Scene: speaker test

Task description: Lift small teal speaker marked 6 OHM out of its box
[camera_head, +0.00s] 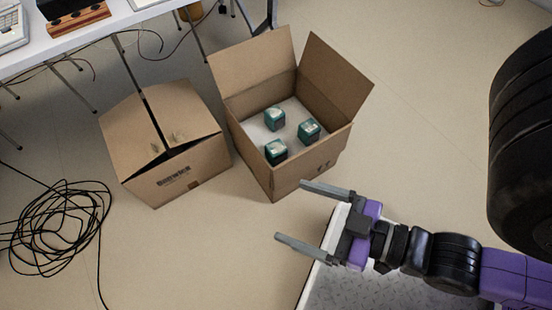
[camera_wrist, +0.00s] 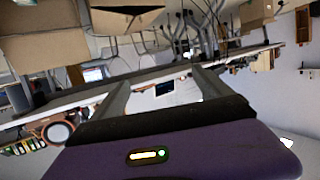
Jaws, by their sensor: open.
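Three small teal speakers stand apart on a pale liner inside an open cardboard box (camera_head: 304,178) in the head view. One speaker (camera_head: 275,119) is at the back, one (camera_head: 309,131) at the right, and one (camera_head: 276,151) at the front. Their markings are too small to read, so I cannot tell which is marked 6 OHM. My gripper (camera_head: 302,213) is open and empty, in front of the box at its lower right, with its fingers pointing left. The wrist view shows the gripper fingers (camera_wrist: 158,92) spread, with no speaker visible between them.
A second cardboard box (camera_head: 165,180) with its flaps nearly shut stands left of the open one. Raised flaps (camera_head: 335,80) edge the open box. A black cable coil (camera_head: 60,228) lies at the left. A white table (camera_head: 85,38) stands at the top left. Bare floor (camera_head: 220,250) lies in front.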

